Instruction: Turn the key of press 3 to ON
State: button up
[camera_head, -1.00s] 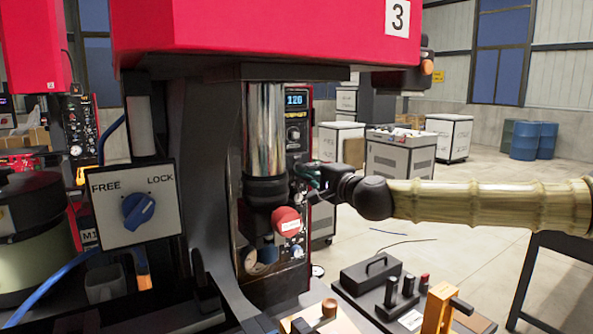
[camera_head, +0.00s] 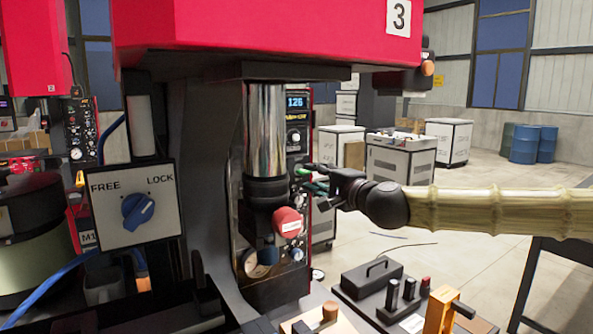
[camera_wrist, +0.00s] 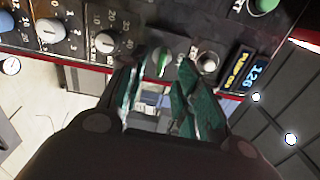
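Press 3 has a red head (camera_head: 250,30) marked with a "3" label. Its dark control panel (camera_head: 297,130) with a lit blue display stands behind the steel column. My gripper (camera_head: 306,178) is in front of this panel, right of the column. In the wrist view, my gripper's two green fingers (camera_wrist: 163,103) are apart with a gap between them, and nothing shows held. I cannot tell which is the key, nor read an ON mark.
A red round button (camera_head: 287,221) and gauge (camera_head: 260,262) are below my gripper. A FREE/LOCK plate (camera_head: 110,215) is at left. A bench with a black handled block (camera_head: 371,275) and an orange bracket (camera_head: 438,308) is at the lower right.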

jog(key=v, duration=0.3)
jog(key=shift+s+d, duration=0.2)
jog(key=shift+s, duration=0.1)
dwell(0.3)
